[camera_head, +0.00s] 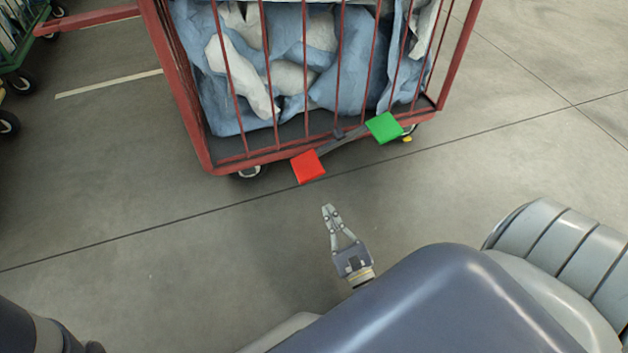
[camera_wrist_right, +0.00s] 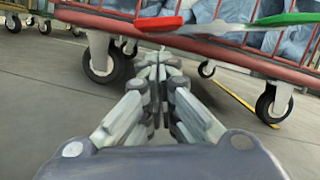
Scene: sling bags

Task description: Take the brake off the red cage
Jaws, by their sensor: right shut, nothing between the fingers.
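The red cage (camera_head: 200,120) stands at the top of the head view, filled with blue and white sacks (camera_head: 290,60). At its lower front edge is a brake bar with a red pedal (camera_head: 308,167) at its left end and a green pedal (camera_head: 384,128) at its right end. The red pedal sits lower in the picture than the green one. My right gripper (camera_head: 330,208) is shut and empty, just below the red pedal and apart from it. In the right wrist view the red pedal (camera_wrist_right: 158,22) and green pedal (camera_wrist_right: 288,19) show above the fingers (camera_wrist_right: 158,62). My left gripper is out of view.
Castors (camera_wrist_right: 103,60) and (camera_wrist_right: 272,103) carry the cage's near side. A green-framed cage (camera_head: 18,82) stands at the far left. The grey floor (camera_head: 150,250) in front of the red cage is clear.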

